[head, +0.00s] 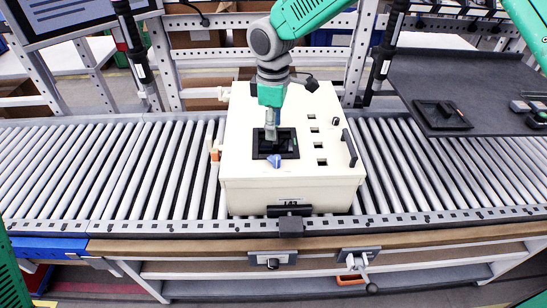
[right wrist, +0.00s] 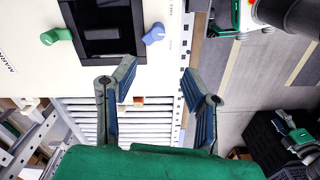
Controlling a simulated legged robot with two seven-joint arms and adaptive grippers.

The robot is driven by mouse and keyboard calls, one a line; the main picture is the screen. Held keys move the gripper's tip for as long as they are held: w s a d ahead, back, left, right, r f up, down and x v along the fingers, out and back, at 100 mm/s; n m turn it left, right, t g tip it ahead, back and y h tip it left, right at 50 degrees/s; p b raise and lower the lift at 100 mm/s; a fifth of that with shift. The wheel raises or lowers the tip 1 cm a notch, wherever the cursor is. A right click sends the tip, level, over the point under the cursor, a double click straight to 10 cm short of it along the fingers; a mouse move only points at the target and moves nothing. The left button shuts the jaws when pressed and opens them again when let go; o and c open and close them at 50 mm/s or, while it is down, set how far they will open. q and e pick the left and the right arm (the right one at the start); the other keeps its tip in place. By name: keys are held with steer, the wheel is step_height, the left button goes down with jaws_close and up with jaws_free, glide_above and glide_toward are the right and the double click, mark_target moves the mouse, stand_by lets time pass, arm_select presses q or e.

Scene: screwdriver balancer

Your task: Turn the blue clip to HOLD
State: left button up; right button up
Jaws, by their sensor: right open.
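The blue clip (head: 274,160) sits at the front edge of the dark square recess (head: 290,151) in the top of the cream box (head: 243,120). In the right wrist view the blue clip (right wrist: 154,34) lies slantwise just right of the recess frame. A green clip (right wrist: 57,36) is on the opposite side of the recess. My right gripper (head: 271,136) is over the recess, close to the blue clip in the head view. In the right wrist view its two fingers (right wrist: 158,90) are spread, empty and apart from the clip. No HOLD marking is readable.
The box stands on a roller conveyor (head: 110,165) with free rollers on both sides. A black handle (head: 349,147) and several small square holes are on its right side. A dark table with a black tray (head: 441,115) is at the right. A monitor (head: 70,12) is at upper left.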

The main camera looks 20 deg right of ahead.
arm_select(q)
steer(key=shift+d, duration=0.15)
arm_select(e)
steer(key=r, duration=0.4)
steer(key=shift+d+r, duration=0.15)
steer(key=shift+d, duration=0.05)
stand_by(0.4)
arm_select(q)
steer(key=shift+s, duration=0.15)
arm_select(e)
step_height(320, 180, up, 12)
stand_by(0.3)
steer(key=shift+w+a, duration=0.1)
